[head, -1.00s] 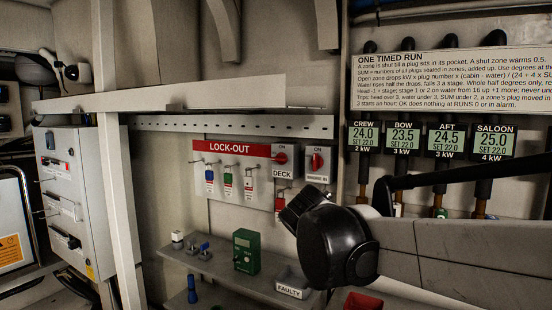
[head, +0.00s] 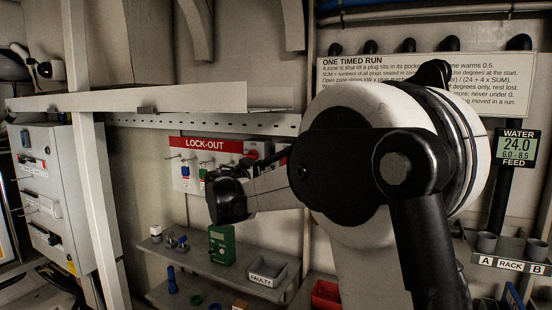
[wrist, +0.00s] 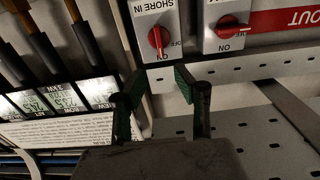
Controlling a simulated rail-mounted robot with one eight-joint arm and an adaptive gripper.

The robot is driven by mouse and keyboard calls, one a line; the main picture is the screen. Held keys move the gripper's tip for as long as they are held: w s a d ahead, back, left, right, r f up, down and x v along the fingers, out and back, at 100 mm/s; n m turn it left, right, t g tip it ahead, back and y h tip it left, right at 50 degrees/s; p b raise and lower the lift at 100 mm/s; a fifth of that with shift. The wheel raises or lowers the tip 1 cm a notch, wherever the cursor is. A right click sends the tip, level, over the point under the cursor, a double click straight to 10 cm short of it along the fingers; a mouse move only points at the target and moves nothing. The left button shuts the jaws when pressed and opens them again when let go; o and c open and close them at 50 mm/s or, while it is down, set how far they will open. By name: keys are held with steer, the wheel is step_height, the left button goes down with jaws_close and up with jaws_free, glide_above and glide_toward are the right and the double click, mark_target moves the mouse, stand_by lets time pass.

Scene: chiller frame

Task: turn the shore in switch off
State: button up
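The shore in switch is a red rotary knob (wrist: 158,38) on a white plate, upside down in the wrist view. Its handle stands along the picture's vertical, with its lower end toward the ON mark; OFF is printed at the right. My gripper (wrist: 157,84) is open and empty. Its two green-padded fingers are spread just below the switch plate in the wrist view, apart from the knob. In the head view my arm hides the shore in switch, and I cannot make out the fingers there.
The deck switch (wrist: 229,27) sits beside it, its red handle sideways. Zone displays (wrist: 70,97) and the timed-run notice (wrist: 75,133) lie left in the wrist view. Below the lock-out board (head: 205,146) are a shelf with a green meter (head: 222,245) and a faulty bin (head: 268,272).

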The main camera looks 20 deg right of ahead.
steer(key=x, duration=1.3)
steer(key=shift+w+d+f+p, duration=0.1)
steer(key=shift+w+d+p, duration=0.15)
steer(key=shift+p, duration=0.15)
steer(key=shift+s, duration=0.1)
jaws_close()
